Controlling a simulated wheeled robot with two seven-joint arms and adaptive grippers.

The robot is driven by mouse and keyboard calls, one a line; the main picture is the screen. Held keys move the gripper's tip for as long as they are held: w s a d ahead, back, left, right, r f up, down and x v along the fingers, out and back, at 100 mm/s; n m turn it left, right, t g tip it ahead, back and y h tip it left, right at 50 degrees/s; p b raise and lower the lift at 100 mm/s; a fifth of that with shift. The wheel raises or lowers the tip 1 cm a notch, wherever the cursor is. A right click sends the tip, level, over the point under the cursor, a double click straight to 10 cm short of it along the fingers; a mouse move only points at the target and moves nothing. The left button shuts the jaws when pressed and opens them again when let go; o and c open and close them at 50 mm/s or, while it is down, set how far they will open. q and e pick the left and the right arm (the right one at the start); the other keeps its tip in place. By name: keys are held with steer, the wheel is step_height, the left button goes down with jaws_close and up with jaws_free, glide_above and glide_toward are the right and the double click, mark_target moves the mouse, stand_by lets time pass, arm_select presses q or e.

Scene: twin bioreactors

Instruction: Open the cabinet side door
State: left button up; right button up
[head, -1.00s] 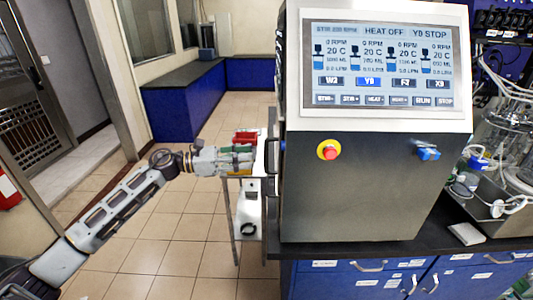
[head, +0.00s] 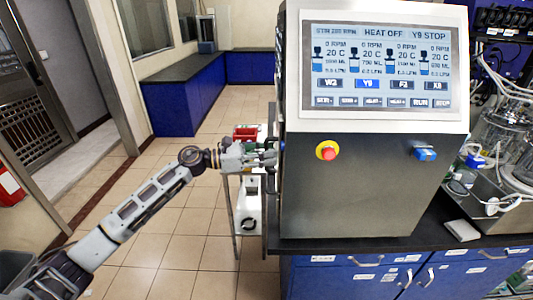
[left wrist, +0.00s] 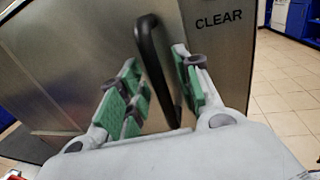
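The steel control cabinet (head: 350,185) stands on the dark bench, with its screen facing me. Its side door (left wrist: 80,65) fills much of the left wrist view as a bare metal panel and looks closed. A black bar handle (left wrist: 152,50) is on the panel. My left gripper (head: 272,158) is at the cabinet's left side. In the left wrist view its green-padded fingers (left wrist: 163,92) are apart, one on each side of the handle, with a gap visible. My right gripper is not in view.
A dark bench top (head: 455,238) runs under the cabinet, with blue drawers (head: 350,278) below. Glass vessels and tubing (head: 500,140) stand at the right. A small stand with a red item (head: 246,133) is behind my left gripper. Tiled floor (head: 185,230) is free at the left.

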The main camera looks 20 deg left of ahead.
arm_select(q)
jaws_close()
steer(key=shift+w+a, duration=0.1)
steer(key=shift+w, duration=0.1)
stand_by(0.4)
